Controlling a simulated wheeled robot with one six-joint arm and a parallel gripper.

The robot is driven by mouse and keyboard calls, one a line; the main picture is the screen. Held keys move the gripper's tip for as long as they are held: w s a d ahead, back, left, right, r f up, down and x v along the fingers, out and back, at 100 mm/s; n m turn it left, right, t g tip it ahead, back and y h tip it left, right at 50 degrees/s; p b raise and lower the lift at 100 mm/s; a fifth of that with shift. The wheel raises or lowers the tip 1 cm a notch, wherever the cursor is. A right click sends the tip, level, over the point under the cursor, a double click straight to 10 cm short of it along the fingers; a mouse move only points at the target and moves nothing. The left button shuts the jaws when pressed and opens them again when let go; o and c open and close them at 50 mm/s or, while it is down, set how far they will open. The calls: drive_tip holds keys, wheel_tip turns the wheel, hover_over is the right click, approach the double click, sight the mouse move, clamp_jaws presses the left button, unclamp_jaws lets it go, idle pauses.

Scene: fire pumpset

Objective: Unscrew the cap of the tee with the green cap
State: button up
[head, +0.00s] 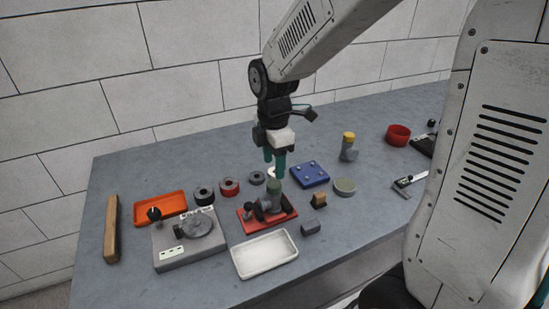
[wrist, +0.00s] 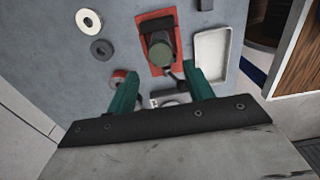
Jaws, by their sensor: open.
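The tee with the green cap (head: 274,186) stands upright in a red holder (head: 286,216) near the middle of the bench. In the wrist view its round green cap (wrist: 159,53) is seen from above, with the red holder (wrist: 149,18) around it. My gripper (head: 275,160) is above and a little behind the tee, with its teal fingers pointing down. In the wrist view my gripper (wrist: 160,72) is open and empty. The cap shows beyond the fingertips, roughly centred between them, and I see no contact. The fingers partly hide things behind the tee in the head view.
A yellow-capped tee (head: 348,147) stands behind right. A blue plate (head: 309,175) and a grey-green disc (head: 345,187) lie right. A white tray (head: 265,255) is in front; a grey device (head: 190,243), orange tray (head: 172,207) and several rings (head: 229,187) are left.

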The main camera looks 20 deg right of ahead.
sight(274, 184)
drive_tip(key=shift+f, duration=3.25)
drive_tip(key=shift+c, duration=0.2)
drive_tip(key=m, duration=2.3)
